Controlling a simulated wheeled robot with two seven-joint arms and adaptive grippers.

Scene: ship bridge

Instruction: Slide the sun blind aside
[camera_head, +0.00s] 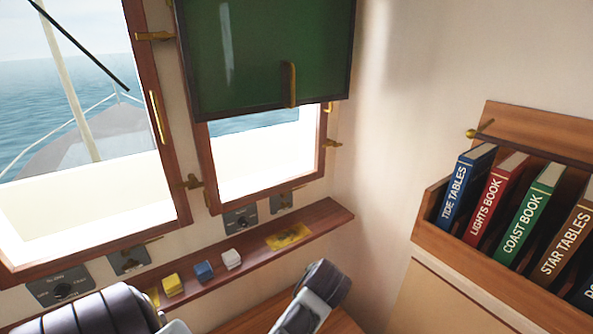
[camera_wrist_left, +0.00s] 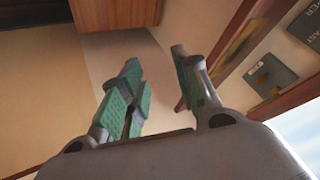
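The sun blind (camera_head: 250,45) is a dark green panel with a thin dark frame in the head view. It hangs over the upper part of the right-hand window, and the lower part of that window is uncovered. A short upright wooden handle (camera_head: 290,85) stands out near its lower edge. My left gripper (camera_wrist_left: 156,60) shows in the left wrist view, open, with green finger pads and nothing between them. The blind cannot be made out in that view. My right gripper is not in view; grey arm parts of mine show at the bottom of the head view.
A wooden sill (camera_head: 200,262) under the windows holds small yellow, blue and white blocks and a yellow item. Brass latches (camera_head: 192,182) stick out from the window frames. A bookshelf (camera_head: 436,218) with several books is at the right. The wall between blind and bookshelf is bare.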

